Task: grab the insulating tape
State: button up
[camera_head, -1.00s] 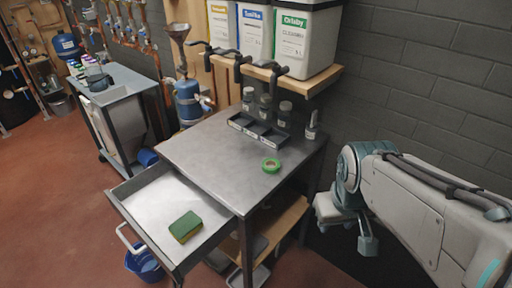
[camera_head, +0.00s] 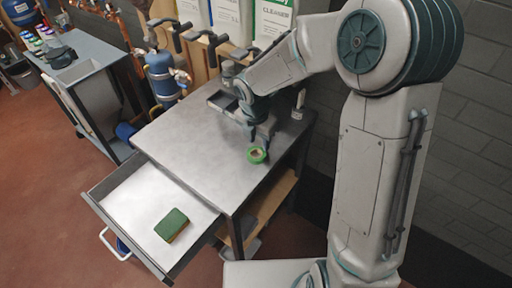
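The table's drawer (camera_head: 128,190) is pulled out at the front left, with a green and yellow sponge (camera_head: 172,224) in it. A dark organizer (camera_head: 222,101) stands behind my gripper. White containers (camera_head: 231,20) stand on the shelf above. The tabletop left of the tape is clear.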

aim_at(262, 157)
jog(key=f, duration=0.4)
jog(key=d+f, duration=0.1)
jog(key=f, duration=0.2)
jog(key=shift+w, duration=0.1)
jog(key=shift+c, duration=0.4)
grip_shut()
